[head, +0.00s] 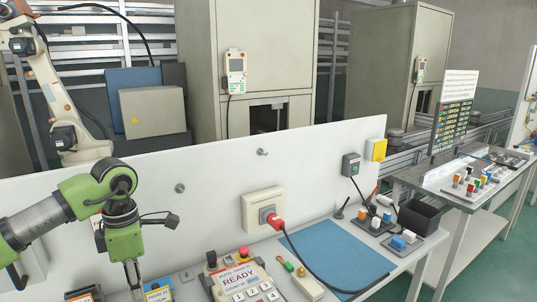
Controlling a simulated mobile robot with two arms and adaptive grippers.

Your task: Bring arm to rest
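My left arm, green and grey, comes in from the left. Its gripper (134,277) points down over the left part of the white workbench, beside a blue-and-yellow item (158,292). The fingers are small and dark near the bottom edge of the picture, and I cannot tell whether they are open or shut or hold anything. My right arm and gripper are not in view.
A control box with a READY display (243,283) stands right of the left gripper. A white panel (215,170) backs the bench. A black bin (418,219) stands right.

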